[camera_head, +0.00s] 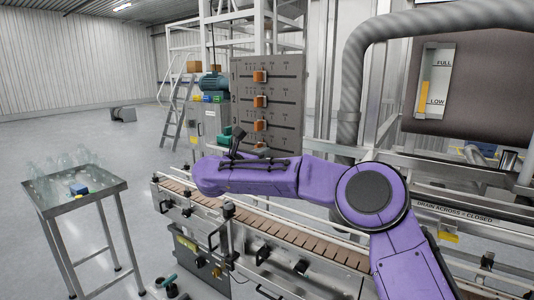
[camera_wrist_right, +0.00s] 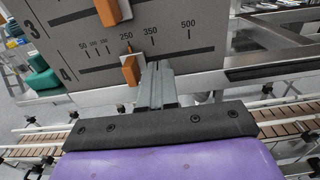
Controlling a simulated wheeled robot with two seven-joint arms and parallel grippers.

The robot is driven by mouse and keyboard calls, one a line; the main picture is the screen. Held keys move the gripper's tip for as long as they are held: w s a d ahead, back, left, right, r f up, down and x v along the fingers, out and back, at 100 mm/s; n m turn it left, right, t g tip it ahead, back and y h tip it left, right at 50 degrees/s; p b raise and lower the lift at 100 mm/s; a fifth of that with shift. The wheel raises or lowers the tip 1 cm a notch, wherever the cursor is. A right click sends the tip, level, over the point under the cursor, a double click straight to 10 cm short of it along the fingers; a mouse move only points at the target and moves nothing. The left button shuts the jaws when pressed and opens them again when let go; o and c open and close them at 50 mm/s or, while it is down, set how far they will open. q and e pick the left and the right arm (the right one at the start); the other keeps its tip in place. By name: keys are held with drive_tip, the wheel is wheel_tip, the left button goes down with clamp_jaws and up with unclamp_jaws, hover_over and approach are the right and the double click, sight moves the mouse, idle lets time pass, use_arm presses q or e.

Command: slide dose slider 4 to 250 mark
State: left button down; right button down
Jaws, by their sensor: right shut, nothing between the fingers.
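Dose slider 4 is an orange knob (camera_wrist_right: 131,70) on the lowest row of the grey dose panel (camera_wrist_right: 205,58). In the right wrist view its pointer stands at about the 250 mark. In the head view slider 4 (camera_head: 260,145) shows just above my purple right arm, which hides part of it. My right gripper (camera_wrist_right: 157,66) is shut and empty. Its grey fingertips are close against the right side of the knob; I cannot tell whether they touch. My left gripper is not in view.
Three more orange sliders sit above on the panel, the nearest being slider 3 (camera_wrist_right: 113,10). A conveyor (camera_head: 290,232) runs below the panel. A teal part (camera_wrist_right: 43,74) stands left of it. A metal table (camera_head: 82,196) with clear bottles stands at the left.

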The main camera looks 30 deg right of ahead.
drive_tip(key=b+v, duration=0.3)
drive_tip(key=v, duration=0.4)
drive_tip(key=shift+a, duration=0.3)
drive_tip(key=shift+s+d, duration=0.1)
